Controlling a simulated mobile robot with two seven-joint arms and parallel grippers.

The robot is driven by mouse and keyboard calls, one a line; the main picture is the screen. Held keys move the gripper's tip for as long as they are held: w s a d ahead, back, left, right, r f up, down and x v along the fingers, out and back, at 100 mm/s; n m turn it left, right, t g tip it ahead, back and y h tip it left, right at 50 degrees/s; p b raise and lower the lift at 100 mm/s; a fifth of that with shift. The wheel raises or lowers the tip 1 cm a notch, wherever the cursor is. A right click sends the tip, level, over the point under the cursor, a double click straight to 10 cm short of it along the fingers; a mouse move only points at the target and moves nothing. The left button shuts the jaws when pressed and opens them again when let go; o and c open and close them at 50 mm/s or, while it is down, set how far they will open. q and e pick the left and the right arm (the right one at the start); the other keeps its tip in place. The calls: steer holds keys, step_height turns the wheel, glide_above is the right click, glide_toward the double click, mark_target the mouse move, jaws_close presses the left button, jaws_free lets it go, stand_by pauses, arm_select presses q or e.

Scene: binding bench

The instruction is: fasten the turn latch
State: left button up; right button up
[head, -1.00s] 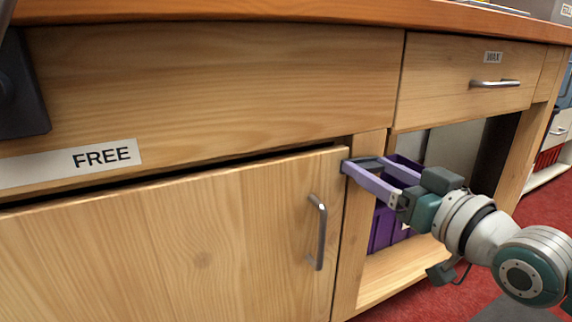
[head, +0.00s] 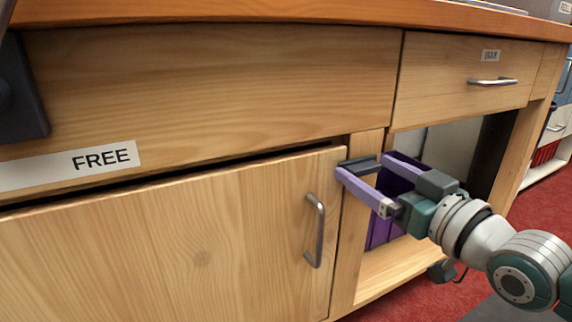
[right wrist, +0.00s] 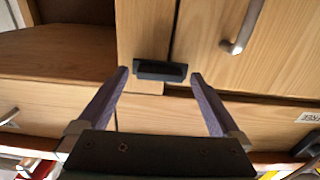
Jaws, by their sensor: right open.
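The turn latch (head: 364,162) is a small dark grey bar on the wooden post (head: 352,240), by the top right corner of the cabinet door (head: 200,240). It lies level and, as seen, reaches across the seam between post and door in the right wrist view (right wrist: 160,70). My right gripper (head: 364,165) is open, its purple fingers at either end of the latch. In the right wrist view the fingertips (right wrist: 160,74) stand apart from the latch, with a gap on each side. The door looks flush with the post. My left gripper is not in view.
The door has a metal handle (head: 316,230) just left of the latch. A drawer (head: 460,85) with its own handle is above right. An open bay holds a purple bin (head: 385,215) behind my right gripper. A FREE label (head: 100,158) is at the left.

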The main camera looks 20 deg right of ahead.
steer(key=s+p, duration=0.4)
steer(key=s, duration=0.5)
steer(key=shift+s+d, duration=0.35)
steer(key=shift+d, duration=0.05)
steer(key=s+a+r+n+g+p, duration=0.15)
steer(key=a+r+g+p, duration=0.3)
steer(key=r+p, duration=0.8)
steer(key=s+a+r+m+g+p, duration=0.1)
steer(key=s+a+r+g+p, duration=0.3)
steer(key=r+p, duration=0.9)
steer(key=s+a+r+g+h+p, duration=0.1)
steer(key=s+r+g+p, duration=0.35)
steer(key=r+p, duration=0.85)
steer(key=s+a+r+g+p, duration=0.1)
steer(key=s+r+p, duration=0.6)
steer(key=r+p, duration=0.6)
step_height(320, 180, up, 34)
steer(key=p, duration=3.8)
steer(key=shift+r, duration=0.2)
